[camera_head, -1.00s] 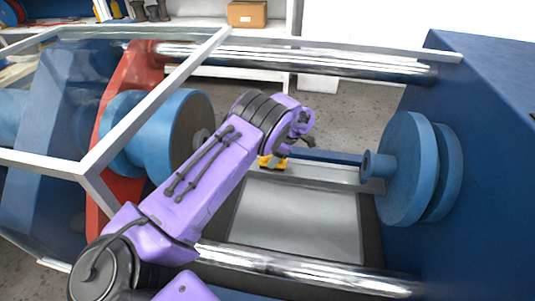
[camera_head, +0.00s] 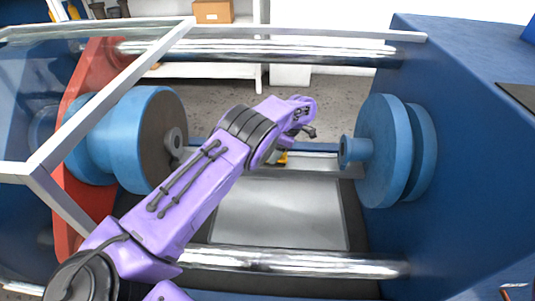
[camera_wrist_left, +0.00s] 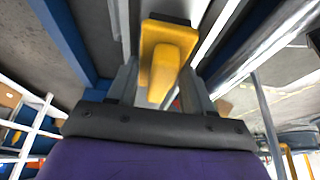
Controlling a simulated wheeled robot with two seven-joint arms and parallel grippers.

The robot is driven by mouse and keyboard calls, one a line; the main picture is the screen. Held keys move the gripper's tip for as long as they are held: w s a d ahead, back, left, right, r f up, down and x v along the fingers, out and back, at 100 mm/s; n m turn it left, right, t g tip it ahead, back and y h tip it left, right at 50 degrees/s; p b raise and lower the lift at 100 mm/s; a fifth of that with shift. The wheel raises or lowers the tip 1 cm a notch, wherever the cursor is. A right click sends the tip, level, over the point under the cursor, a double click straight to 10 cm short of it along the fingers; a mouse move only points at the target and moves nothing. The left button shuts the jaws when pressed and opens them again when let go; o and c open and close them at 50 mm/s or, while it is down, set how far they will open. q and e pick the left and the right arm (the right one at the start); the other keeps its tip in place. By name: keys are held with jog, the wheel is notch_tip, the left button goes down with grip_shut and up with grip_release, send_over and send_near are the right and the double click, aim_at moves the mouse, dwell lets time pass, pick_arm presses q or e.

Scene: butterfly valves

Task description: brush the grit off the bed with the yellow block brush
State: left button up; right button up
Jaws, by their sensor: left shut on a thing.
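The yellow block brush (camera_wrist_left: 167,50) is between the fingers of my left gripper (camera_wrist_left: 160,80) in the left wrist view; the gripper is shut on it. In the head view only a small yellow part of the brush (camera_head: 283,157) shows past my purple left arm, near the far edge of the bed. The bed (camera_head: 285,208) is a flat grey plate between the two chrome bars. I cannot make out grit on it. The left fingers are hidden behind the arm in the head view. My right gripper is not in view.
A blue flanged fixture (camera_head: 384,150) stands right of the bed, and another blue flange (camera_head: 150,135) stands left beside a red plate (camera_head: 80,150). Chrome bars run behind (camera_head: 260,50) and in front (camera_head: 300,264). A pale-framed clear guard (camera_head: 110,90) is at upper left.

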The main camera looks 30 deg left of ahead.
pick_arm(q)
jog(key=shift+w+d, duration=0.2)
jog(key=shift+d, duration=0.15)
jog(key=shift+s+a+r+p, duration=0.2)
jog(key=shift+s+a+p, duration=0.1)
jog(key=shift+a+p, duration=0.2)
jog(key=shift+s+a+p, duration=0.45)
jog(key=shift+a+p, duration=0.1)
jog(key=shift+a, duration=0.25)
jog(key=shift+s+a+p, duration=0.45)
jog(key=shift+a+p, duration=0.05)
jog(key=shift+a, duration=0.3)
jog(key=shift+s+a+f+p, duration=0.1)
jog(key=shift+s+a+p, duration=0.3)
jog(key=shift+a, duration=0.4)
jog(key=shift+s+a+p, duration=0.35)
jog(key=shift+s+a, duration=0.1)
jog(key=shift+a, duration=0.35)
jog(key=shift+s+a+f+p, duration=0.1)
jog(key=shift+s+a+p, duration=0.3)
jog(key=shift+a, duration=0.4)
jog(key=shift+s+a+p, duration=0.15)
jog(key=shift+s+a, duration=0.25)
jog(key=shift+a, duration=0.3)
jog(key=shift+s+a+p, duration=0.2)
jog(key=shift+s+a, duration=0.2)
jog(key=shift+a, duration=0.35)
jog(key=shift+s+a+p, duration=0.15)
jog(key=shift+s+a, duration=0.25)
jog(key=shift+a, duration=0.3)
